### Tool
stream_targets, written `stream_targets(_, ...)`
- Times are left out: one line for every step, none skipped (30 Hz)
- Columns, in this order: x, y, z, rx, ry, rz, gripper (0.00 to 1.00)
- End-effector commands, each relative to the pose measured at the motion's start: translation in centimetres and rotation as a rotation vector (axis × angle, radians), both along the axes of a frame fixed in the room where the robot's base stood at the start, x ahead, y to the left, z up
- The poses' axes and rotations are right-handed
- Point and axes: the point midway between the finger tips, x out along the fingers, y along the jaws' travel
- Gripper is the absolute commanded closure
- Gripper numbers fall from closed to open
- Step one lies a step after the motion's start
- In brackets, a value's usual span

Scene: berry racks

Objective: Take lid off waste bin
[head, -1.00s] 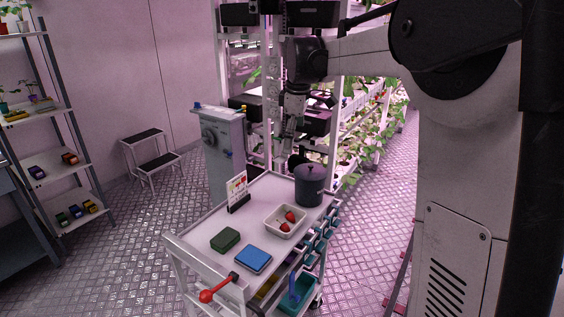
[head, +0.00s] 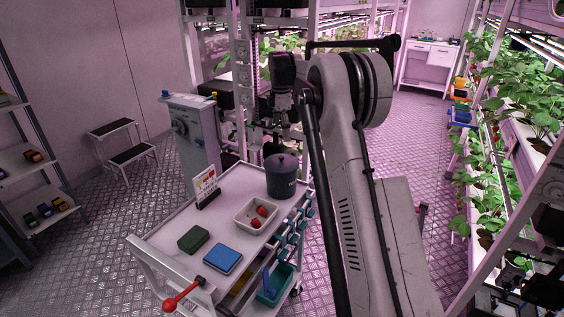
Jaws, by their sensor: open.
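The waste bin (head: 281,183) is a dark grey round bin at the back right corner of the white cart. Its lid (head: 281,160) sits on top with a small knob. My gripper (head: 284,138) points down just above the lid, small and dark against the rack behind. Its jaws are open and hold nothing. I cannot tell exactly how far the fingertips are from the knob.
The cart top (head: 178,228) also carries a white tray (head: 241,222) with red berries, a sign (head: 206,188), a green box (head: 194,239) and a blue box (head: 222,258). A grey cabinet (head: 190,135) stands behind left. Plant racks (head: 520,130) line the right.

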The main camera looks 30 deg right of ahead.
Motion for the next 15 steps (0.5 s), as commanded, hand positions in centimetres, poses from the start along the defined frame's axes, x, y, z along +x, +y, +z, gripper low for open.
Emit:
stream_targets(0.0, 0.0, -0.8, 0.0, 0.0, 0.0, 0.0)
stream_targets(0.0, 0.0, -1.4, 0.0, 0.0, 0.0, 0.0)
stream_targets(0.0, 0.0, -2.1, 0.0, 0.0, 0.0, 0.0)
stream_targets(0.0, 0.0, -2.7, 0.0, 0.0, -0.001, 0.0)
stream_targets(0.0, 0.0, -3.3, 0.0, 0.0, -0.001, 0.0)
stream_targets(0.0, 0.0, -4.0, 0.0, -0.001, -0.001, 0.0)
stream_targets(0.0, 0.0, -4.5, 0.0, -0.001, -0.001, 0.0)
stream_targets(0.0, 0.0, -5.0, 0.0, -0.001, -0.001, 0.0)
stream_targets(0.0, 0.0, -5.5, 0.0, -0.001, -0.001, 0.0)
stream_targets(0.0, 0.0, -5.9, 0.0, -0.001, -0.001, 0.0)
stream_targets(0.0, 0.0, -6.2, 0.0, -0.001, -0.001, 0.0)
stream_targets(0.0, 0.0, -6.6, 0.0, -0.001, -0.001, 0.0)
stream_targets(0.0, 0.0, -6.8, 0.0, -0.001, -0.001, 0.0)
stream_targets(0.0, 0.0, -7.0, 0.0, -0.001, -0.001, 0.0)
stream_targets(0.0, 0.0, -7.1, 0.0, -0.001, -0.001, 0.0)
